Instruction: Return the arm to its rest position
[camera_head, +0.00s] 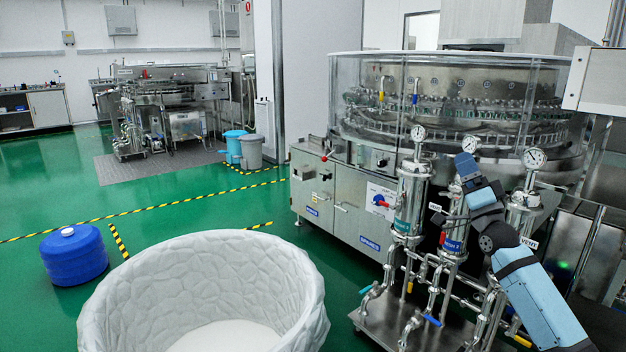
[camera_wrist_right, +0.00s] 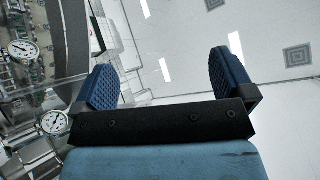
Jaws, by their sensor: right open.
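My right arm (camera_head: 540,300) comes in from the lower right in the head view, blue with dark joints. It bends upward in front of the washer's filter columns. My right gripper (camera_head: 467,166) is at its upper end, near the pressure gauges. In the right wrist view the gripper (camera_wrist_right: 165,80) has its two blue ribbed fingers wide apart. Nothing is between them; ceiling and lights show behind. My left gripper is not in view.
The rotary washer (camera_head: 350,205) stands behind the arm. Steel filter columns (camera_head: 408,205) with gauges (camera_head: 535,158) and pipes stand close beside it. A white textured tub (camera_head: 120,300) is at the front, with a blue drum (camera_head: 74,258) to its left. Green floor (camera_head: 190,208) is open at the left.

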